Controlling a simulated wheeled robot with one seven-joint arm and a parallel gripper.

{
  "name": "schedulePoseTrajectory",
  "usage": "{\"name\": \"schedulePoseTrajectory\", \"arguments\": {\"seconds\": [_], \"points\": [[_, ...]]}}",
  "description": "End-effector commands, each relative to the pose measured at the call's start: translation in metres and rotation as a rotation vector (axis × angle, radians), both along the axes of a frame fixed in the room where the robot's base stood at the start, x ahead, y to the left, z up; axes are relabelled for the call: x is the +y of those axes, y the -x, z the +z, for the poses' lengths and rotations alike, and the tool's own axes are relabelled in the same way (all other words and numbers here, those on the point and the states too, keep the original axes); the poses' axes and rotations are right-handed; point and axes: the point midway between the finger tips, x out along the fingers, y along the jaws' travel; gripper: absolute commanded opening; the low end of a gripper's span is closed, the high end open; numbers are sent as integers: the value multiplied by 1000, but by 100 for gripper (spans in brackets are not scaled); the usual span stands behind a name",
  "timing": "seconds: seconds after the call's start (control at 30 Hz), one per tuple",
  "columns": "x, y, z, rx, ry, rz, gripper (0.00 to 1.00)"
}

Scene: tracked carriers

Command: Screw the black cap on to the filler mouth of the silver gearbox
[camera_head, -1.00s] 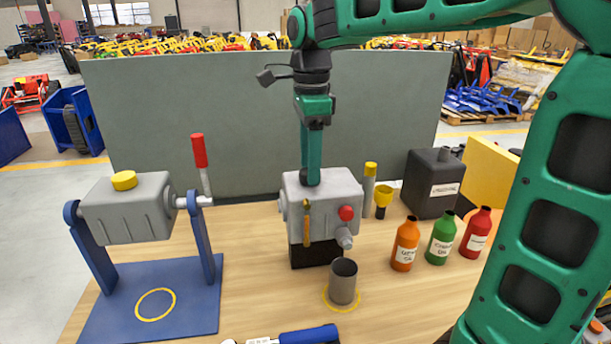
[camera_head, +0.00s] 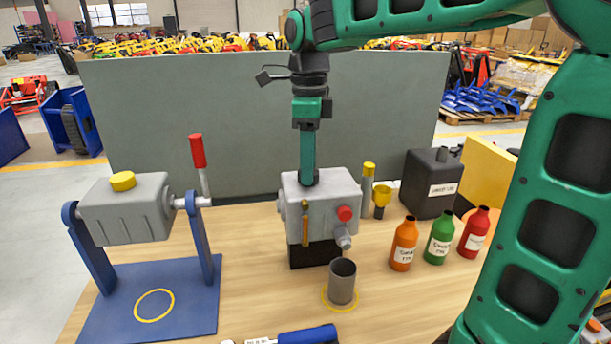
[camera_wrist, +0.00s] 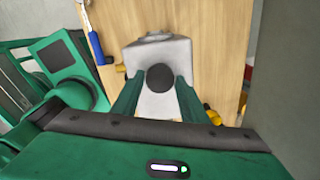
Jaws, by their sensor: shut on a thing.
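The silver gearbox (camera_head: 328,206) stands on a black block in the middle of the bench. A red plug (camera_head: 345,213) and an amber sight tube (camera_head: 306,222) are on its front. My gripper (camera_head: 308,182) points straight down over its top, with the fingertips at the top face. In the wrist view my gripper (camera_wrist: 158,84) is shut on the round black cap (camera_wrist: 160,77), which lies between the two green fingers above the gearbox (camera_wrist: 172,50). The filler mouth is hidden under the cap, and I cannot tell whether the threads have engaged.
A grey cup (camera_head: 342,281) stands in front of the gearbox. Orange (camera_head: 403,244), green (camera_head: 439,238) and red (camera_head: 474,233) bottles and a black canister (camera_head: 431,184) are at right. A second gearbox (camera_head: 127,209) hangs in a blue stand at left. A grey panel (camera_head: 240,125) stands behind.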

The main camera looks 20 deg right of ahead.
Motion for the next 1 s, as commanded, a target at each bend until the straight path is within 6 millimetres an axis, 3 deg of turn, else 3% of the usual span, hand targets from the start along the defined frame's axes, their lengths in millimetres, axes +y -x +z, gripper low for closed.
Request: {"name": "schedulePoseTrajectory", "arguments": {"seconds": [0.43, 0.77, 0.8, 0.83, 0.87, 1.0], "points": [[-1, -3, 1, -10, -2, -496, 21], [-1, -3, 2, -10, -2, -565, 21], [-1, -3, 2, -10, -2, -565, 42], [-1, -3, 2, -10, -2, -564, 49], [-1, -3, 2, -10, -2, -564, 53], [-1, -2, 1, -8, -1, -562, 53]]}}
